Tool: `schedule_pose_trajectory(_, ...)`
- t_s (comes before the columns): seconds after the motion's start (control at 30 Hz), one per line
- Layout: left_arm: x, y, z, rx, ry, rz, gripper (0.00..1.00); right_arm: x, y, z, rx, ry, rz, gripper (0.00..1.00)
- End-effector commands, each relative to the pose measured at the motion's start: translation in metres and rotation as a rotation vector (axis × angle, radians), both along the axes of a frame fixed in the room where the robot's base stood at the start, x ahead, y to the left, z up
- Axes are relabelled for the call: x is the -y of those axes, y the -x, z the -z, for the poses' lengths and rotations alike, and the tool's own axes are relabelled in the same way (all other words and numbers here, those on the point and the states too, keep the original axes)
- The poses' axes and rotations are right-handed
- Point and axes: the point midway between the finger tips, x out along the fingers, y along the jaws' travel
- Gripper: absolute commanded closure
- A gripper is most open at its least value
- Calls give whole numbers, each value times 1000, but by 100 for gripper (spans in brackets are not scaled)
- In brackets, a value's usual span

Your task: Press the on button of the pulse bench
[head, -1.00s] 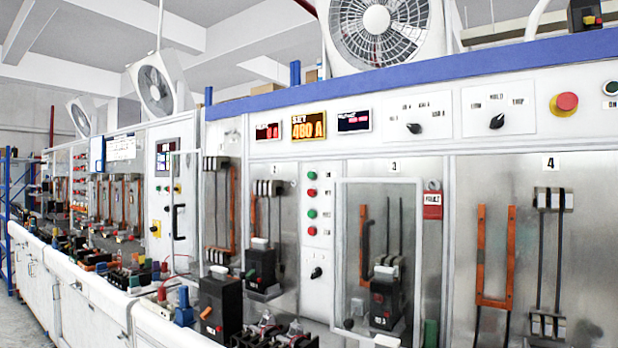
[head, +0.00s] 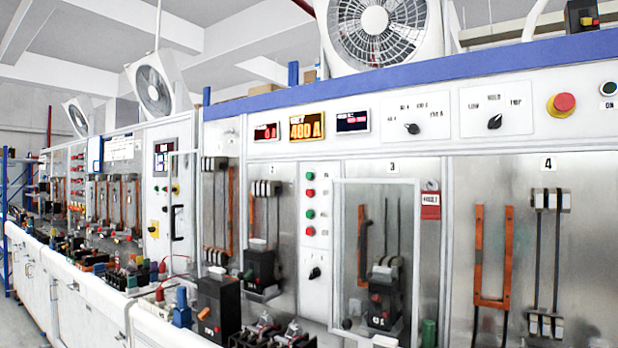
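The pulse bench (head: 250,165) is a long white test bench with a blue top rail, running from the right edge back to the left. Its ON button (head: 608,88) is a small round dark button with a pale ring at the top right, with an ON label under it. A larger red mushroom button (head: 564,104) on a yellow base is to its left. Neither of my grippers shows in the head view.
Left of the red button are two rotary knobs (head: 494,122) and lit displays (head: 307,126). A clear guard door (head: 375,250) covers station 3. Breakers (head: 218,308) and clamps crowd the front ledge. Fans (head: 385,30) stand on top.

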Motion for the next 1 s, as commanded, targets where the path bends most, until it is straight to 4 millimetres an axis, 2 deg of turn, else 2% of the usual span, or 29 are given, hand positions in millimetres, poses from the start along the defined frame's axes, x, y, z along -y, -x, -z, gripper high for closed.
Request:
schedule_pose_trajectory(0.03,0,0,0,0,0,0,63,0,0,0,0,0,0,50)
schedule_pose_trajectory(0.37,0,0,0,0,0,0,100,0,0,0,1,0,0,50)
schedule_pose_trajectory(1.0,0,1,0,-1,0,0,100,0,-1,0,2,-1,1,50)
